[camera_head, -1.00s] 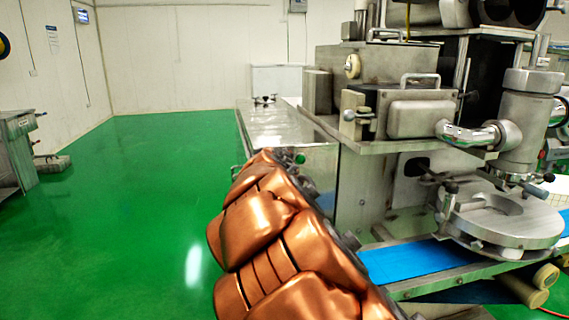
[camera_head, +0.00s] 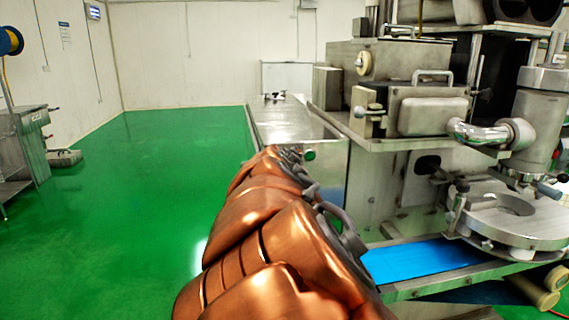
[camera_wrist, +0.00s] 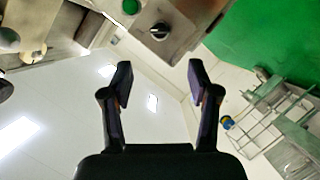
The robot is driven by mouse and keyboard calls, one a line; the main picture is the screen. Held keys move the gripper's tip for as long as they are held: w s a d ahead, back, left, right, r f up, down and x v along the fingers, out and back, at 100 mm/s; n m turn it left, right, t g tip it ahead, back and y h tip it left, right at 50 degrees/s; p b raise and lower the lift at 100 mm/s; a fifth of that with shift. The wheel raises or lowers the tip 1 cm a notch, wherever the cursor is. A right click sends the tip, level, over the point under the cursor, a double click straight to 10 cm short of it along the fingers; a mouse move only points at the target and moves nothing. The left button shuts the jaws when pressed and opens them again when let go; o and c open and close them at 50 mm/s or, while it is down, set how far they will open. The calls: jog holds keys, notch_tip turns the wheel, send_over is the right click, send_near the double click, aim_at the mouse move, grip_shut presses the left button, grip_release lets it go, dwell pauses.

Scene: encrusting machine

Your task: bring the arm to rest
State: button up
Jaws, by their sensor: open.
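My arm shows copper-coloured in the head view and reaches forward from the bottom edge, beside the machine. In the wrist view my gripper (camera_wrist: 160,85) has its two dark fingers spread apart, with nothing between them. The fingers stand out against the white ceiling and walls. The encrusting machine (camera_head: 425,115) stands at the right in the head view. My gripper's fingers cannot be made out in the head view.
A steel cabinet (camera_head: 290,130) stands just beyond my arm. A blue conveyor belt (camera_head: 430,262) lies to its right. A steel table (camera_head: 22,150) stands at the far left. The green floor (camera_head: 130,220) left of my arm is clear.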

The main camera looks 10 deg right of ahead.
jog(key=shift+s, duration=0.1)
jog(key=s+d+f+m+g+h, duration=0.1)
jog(key=s+d+f+m+g, duration=0.5)
jog(key=s+d+f, duration=0.65)
jog(key=s+a+f+g+y, duration=0.1)
jog(key=s+f+g, duration=0.2)
jog(key=s+f, duration=0.35)
jog(key=s+f+g+y, duration=0.1)
jog(key=s+f+g, duration=0.3)
jog(key=s, duration=0.6)
jog(key=s+a+f+g+y, duration=0.2)
jog(key=s+a, duration=0.1)
jog(key=s, duration=0.4)
jog(key=s+a+f+g+y, duration=0.1)
jog(key=s+a+g, duration=0.15)
jog(key=s, duration=0.55)
notch_tip(320, 180, up, 15)
jog(key=w+t+p, duration=0.1)
jog(key=w+p, duration=0.1)
jog(key=p, duration=1.2)
jog(key=shift+r+p, duration=0.15)
jog(key=shift+p, duration=0.15)
jog(key=shift+t, duration=0.25)
